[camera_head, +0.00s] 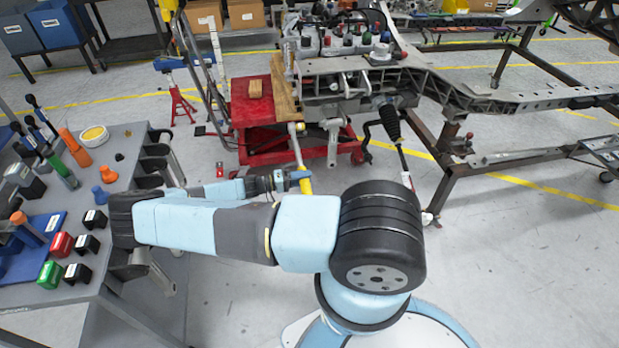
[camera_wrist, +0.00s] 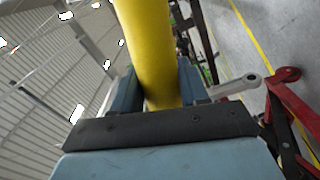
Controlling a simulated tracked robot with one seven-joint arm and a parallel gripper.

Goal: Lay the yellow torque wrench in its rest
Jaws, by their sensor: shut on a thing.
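My gripper (camera_head: 296,179) is shut on the yellow torque wrench (camera_head: 305,186), out over the floor in front of the red lift cart. In the head view the wrench's yellow handle shows just past the fingers, with a thin pale shaft rising from it toward the cart. In the wrist view the thick yellow handle (camera_wrist: 147,45) runs up between the two blue fingers (camera_wrist: 158,85). My arm hides part of the wrench's lower end. I cannot make out its rest for certain in either view.
A grey tool bench (camera_head: 130,215) with sockets and coloured tools stands at left, near my elbow. A red lift cart (camera_head: 262,112) stands behind the gripper, beside the metal chassis frame (camera_head: 480,100). A red jack stand (camera_head: 178,100) is further back.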

